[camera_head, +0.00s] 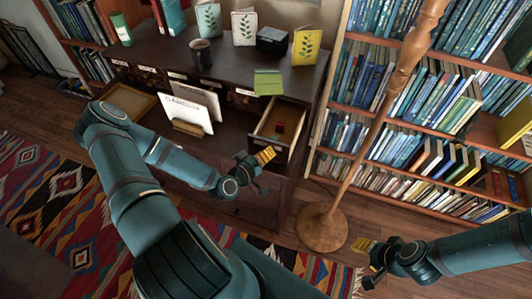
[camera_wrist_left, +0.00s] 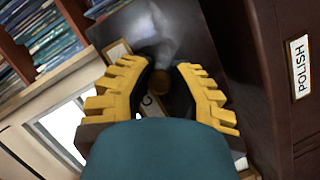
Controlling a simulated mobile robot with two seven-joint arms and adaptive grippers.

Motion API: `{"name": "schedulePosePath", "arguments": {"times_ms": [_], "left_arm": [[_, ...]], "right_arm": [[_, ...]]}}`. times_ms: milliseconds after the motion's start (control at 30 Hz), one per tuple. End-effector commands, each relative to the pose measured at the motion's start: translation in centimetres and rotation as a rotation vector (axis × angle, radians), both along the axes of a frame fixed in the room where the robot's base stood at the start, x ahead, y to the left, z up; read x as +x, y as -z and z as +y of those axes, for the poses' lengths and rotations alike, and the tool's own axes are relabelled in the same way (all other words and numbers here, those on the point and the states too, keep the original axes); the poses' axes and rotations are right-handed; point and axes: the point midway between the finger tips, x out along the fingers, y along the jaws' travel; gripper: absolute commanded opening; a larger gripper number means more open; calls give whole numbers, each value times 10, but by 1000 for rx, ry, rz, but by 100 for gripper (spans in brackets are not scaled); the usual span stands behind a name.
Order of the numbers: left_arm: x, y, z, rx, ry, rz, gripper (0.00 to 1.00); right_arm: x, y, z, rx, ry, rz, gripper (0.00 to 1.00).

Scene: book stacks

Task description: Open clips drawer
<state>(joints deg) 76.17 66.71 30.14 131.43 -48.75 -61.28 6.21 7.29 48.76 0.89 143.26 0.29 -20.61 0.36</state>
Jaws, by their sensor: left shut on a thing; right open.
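A drawer (camera_head: 262,126) at the right end of the dark desk stands pulled out, with a small red thing (camera_head: 280,127) inside. My left gripper (camera_head: 264,157) is at its front. In the left wrist view, my left gripper's yellow fingers (camera_wrist_left: 160,85) are closed around a round knob (camera_wrist_left: 158,79) on a dark drawer front (camera_wrist_left: 185,35). A white label beside the knob is mostly hidden; a letter like C shows. Another front at the right bears a POLISH label (camera_wrist_left: 300,66). My right gripper (camera_head: 368,262) is open and empty, low over the floor.
White papers stand in a wooden holder (camera_head: 188,128). A wooden floor stand (camera_head: 323,228) is right of the drawer, before a bookcase (camera_head: 440,68).

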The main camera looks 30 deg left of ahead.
Motion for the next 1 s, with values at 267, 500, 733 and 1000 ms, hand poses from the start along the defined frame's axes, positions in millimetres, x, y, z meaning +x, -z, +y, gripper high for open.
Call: {"name": "schedulePosePath", "arguments": {"times_ms": [267,500,733,1000], "left_arm": [[0,0,0,0,1,0,34],[0,0,0,0,0,0,52],[-7,-1,1,1,-1,2,52],[-53,-12,6,2,-2,3,52]], "right_arm": [[0,0,0,0,0,0,47],[0,0,0,0,0,0,47],[0,0,0,0,0,0,47],[0,0,0,0,0,0,47]]}}
